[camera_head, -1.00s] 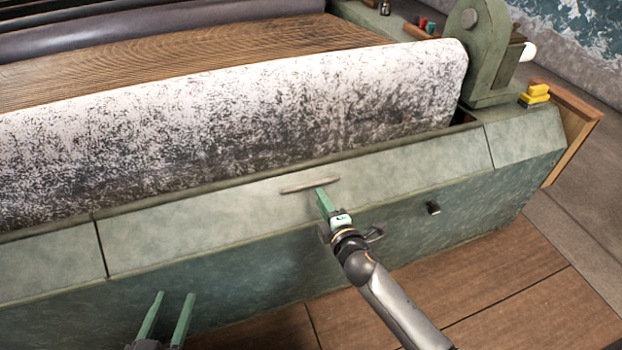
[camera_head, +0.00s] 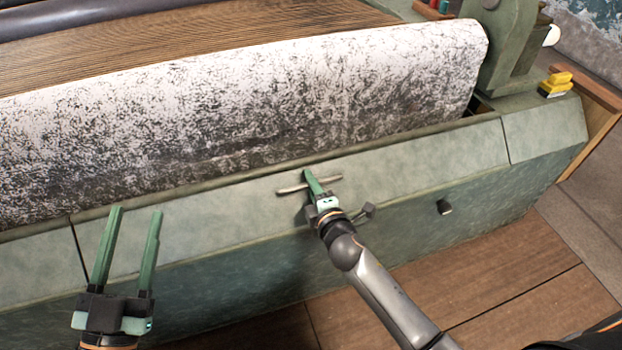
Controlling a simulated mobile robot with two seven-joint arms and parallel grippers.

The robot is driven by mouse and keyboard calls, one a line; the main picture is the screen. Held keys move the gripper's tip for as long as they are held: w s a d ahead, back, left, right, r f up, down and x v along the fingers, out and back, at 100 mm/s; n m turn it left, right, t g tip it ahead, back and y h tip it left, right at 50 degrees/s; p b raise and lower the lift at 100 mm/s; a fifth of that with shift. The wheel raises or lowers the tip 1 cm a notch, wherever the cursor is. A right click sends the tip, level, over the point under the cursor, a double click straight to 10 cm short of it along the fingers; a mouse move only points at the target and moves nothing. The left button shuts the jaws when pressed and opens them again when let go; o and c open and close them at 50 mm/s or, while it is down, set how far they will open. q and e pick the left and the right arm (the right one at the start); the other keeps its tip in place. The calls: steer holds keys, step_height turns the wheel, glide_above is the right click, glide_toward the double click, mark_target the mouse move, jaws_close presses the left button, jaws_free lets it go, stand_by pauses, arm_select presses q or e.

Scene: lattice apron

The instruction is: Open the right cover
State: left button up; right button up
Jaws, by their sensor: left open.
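The cover (camera_head: 400,160) is a long pale green sloped panel along the front of the machine, lying flush between two seams. A thin metal bar handle (camera_head: 331,179) sits near its middle. My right gripper (camera_head: 312,178) is at the handle, with its green fingertips crossing over the bar. The fingers overlap in this view, so their gap and any hold on the bar are hidden. My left gripper (camera_head: 136,210) is open and empty, in front of the cover's left end near the seam.
A speckled white roller (camera_head: 240,110) lies just behind the cover. A black knob (camera_head: 444,207) sticks out of the front wall to the right. The wooden floor (camera_head: 490,270) in front is clear.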

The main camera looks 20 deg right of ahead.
jaws_close()
stand_by(1.5)
